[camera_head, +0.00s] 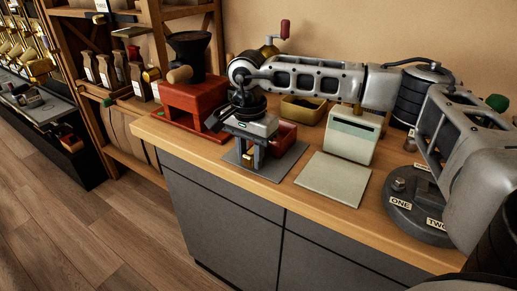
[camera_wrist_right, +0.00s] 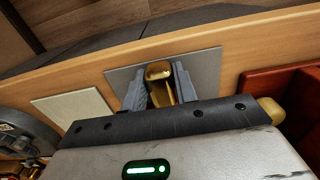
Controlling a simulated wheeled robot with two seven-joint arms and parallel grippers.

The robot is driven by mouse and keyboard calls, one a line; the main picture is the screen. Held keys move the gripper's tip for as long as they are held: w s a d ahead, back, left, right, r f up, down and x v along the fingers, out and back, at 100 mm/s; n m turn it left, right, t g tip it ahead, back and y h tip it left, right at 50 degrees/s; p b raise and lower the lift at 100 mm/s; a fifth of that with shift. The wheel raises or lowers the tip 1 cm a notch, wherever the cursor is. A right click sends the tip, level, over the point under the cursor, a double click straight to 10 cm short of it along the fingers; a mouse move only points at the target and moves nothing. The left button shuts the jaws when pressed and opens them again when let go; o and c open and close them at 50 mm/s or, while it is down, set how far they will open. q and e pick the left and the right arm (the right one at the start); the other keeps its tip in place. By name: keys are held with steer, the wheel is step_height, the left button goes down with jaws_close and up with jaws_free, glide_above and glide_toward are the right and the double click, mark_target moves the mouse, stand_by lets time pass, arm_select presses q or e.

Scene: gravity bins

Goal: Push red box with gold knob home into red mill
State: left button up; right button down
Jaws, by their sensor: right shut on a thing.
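My right gripper (camera_head: 248,158) points down over a grey mat (camera_head: 240,156) on the counter. It is shut on a gold knob, which shows between the two fingers in the wrist view (camera_wrist_right: 160,75). The red box (camera_head: 286,137) is just behind and to the right of the gripper in the head view. My gripper and arm hide part of it. My left gripper is out of view.
A red machine with a black hopper (camera_head: 189,42) stands left of my gripper. A brass-coloured tray (camera_head: 303,109) and a pale green-white box (camera_head: 353,135) are behind and right. A flat cream mat (camera_head: 333,178) is clear. A round grey base (camera_head: 420,208) stands at the right.

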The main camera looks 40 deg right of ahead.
steer(key=shift+r, duration=0.6)
arm_select(q)
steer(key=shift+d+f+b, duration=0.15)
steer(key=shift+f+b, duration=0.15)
steer(key=shift+b, duration=0.8)
arm_select(e)
steer(key=a+r, duration=1.1)
steer(key=a, duration=0.3)
steer(key=shift+w+r, duration=0.15)
steer(key=shift+r, duration=0.25)
